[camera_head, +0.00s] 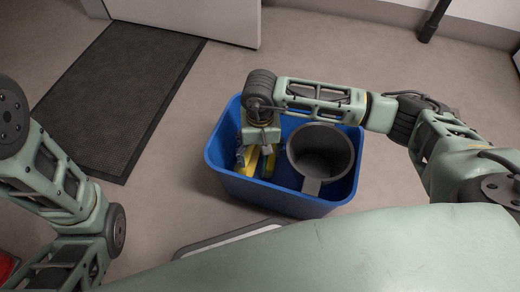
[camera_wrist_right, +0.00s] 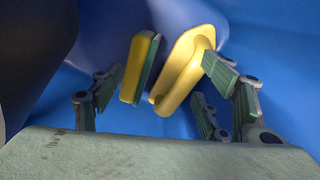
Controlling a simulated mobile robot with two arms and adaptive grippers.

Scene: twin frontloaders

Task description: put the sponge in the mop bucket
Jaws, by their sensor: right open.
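The blue mop bucket (camera_head: 285,200) stands on the floor in the middle of the head view. A grey round cup-shaped part (camera_head: 320,155) sits in its right side. My right gripper (camera_head: 256,157) is open and reaches down into the bucket's left side; it also shows in the right wrist view (camera_wrist_right: 160,88). Between its open fingers is the yellow sponge with a green side (camera_wrist_right: 135,70), standing on edge. A larger pale yellow piece (camera_wrist_right: 186,72) leans beside it; what it is I cannot tell. In the head view, only bits of yellow (camera_head: 252,163) show beside the fingers. My left gripper is out of view.
A dark floor mat (camera_head: 115,85) lies at the upper left, next to a white panel (camera_head: 200,15). A grey-rimmed white item (camera_head: 225,243) lies in front of the bucket, partly hidden by my body. The floor behind the bucket is clear.

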